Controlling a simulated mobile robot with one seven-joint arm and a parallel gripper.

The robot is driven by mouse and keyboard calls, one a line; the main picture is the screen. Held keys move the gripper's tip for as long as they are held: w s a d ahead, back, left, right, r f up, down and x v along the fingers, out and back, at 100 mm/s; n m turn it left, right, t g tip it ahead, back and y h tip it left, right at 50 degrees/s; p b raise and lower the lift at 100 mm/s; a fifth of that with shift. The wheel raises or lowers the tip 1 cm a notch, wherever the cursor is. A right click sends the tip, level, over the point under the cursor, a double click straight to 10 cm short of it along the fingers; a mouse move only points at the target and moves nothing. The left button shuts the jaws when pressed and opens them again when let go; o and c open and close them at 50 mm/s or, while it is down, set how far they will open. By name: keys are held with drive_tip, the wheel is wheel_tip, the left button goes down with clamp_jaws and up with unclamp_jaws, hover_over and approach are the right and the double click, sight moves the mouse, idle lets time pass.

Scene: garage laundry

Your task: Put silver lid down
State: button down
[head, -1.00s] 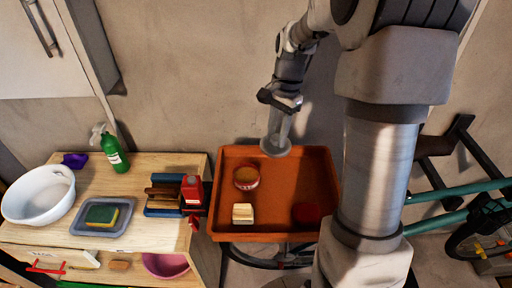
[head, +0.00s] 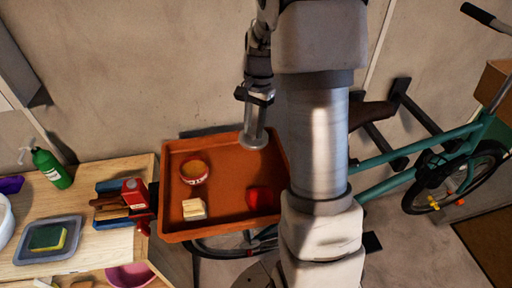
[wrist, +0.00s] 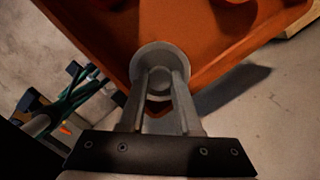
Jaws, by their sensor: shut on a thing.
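The silver lid (head: 253,139) is a round grey disc held at the end of my gripper (head: 255,122). In the wrist view the lid (wrist: 160,58) sits at the tips of the two fingers of my gripper (wrist: 160,85), which are shut on it. It shows above the back right part of an orange tray (head: 176,226), near the tray's rim. I cannot tell its exact height above the tray. The part of the lid between the fingers is partly hidden.
In the tray are a round red-and-tan tin (head: 194,172), a cream block (head: 194,209) and a red item (head: 262,199). A wooden workbench (head: 115,236) with a green spray bottle (head: 52,168) stands left. A teal bicycle (head: 425,158) is at right. Tray floor between items is clear.

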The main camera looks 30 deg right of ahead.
sight(254, 144)
drive_tip(key=shift+f, duration=3.15)
drive_tip(key=shift+f, duration=0.1)
drive_tip(key=c, duration=0.6)
unclamp_jaws()
